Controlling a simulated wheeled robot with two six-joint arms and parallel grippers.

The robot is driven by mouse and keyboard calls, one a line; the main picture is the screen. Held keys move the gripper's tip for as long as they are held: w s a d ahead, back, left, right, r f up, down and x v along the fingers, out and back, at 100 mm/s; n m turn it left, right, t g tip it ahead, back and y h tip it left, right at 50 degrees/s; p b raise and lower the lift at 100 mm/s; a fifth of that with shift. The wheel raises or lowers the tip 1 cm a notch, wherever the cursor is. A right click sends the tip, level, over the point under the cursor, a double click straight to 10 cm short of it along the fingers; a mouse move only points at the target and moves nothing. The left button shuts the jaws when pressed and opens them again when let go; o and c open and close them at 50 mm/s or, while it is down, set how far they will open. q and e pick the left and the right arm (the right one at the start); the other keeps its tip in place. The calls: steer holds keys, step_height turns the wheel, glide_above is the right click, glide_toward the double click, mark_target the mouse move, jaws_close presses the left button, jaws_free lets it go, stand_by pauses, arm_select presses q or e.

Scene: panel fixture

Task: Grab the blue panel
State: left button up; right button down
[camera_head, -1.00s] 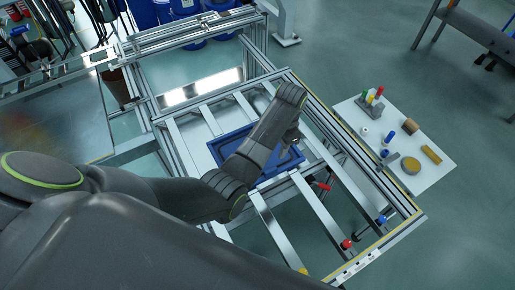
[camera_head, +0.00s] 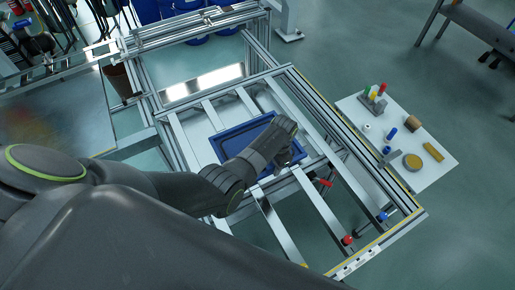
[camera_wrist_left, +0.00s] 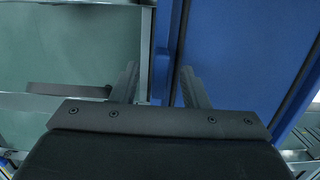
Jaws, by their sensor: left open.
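The blue panel (camera_head: 235,139) is a flat rectangle with a raised rim, lying on the metal rails of the fixture. My left arm covers its right part in the head view. In the left wrist view the panel (camera_wrist_left: 243,55) fills the right side, with its edge running between my fingers. My left gripper (camera_wrist_left: 160,84) is open, one finger on each side of that edge. Contact with the panel cannot be told. In the head view this gripper (camera_head: 288,160) is at the panel's right end, its fingertips mostly hidden. My right gripper is not in view.
The aluminium frame (camera_head: 340,150) surrounds the panel. Red-handled (camera_head: 347,240) and blue-handled (camera_head: 383,216) clamps sit on the lower rails. A white board (camera_head: 440,165) with small coloured parts lies to the right. Open floor is beyond it.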

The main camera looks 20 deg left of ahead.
arm_select(q)
steer(key=shift+f, duration=0.45)
jaws_close()
steer(key=shift+r, duration=0.1)
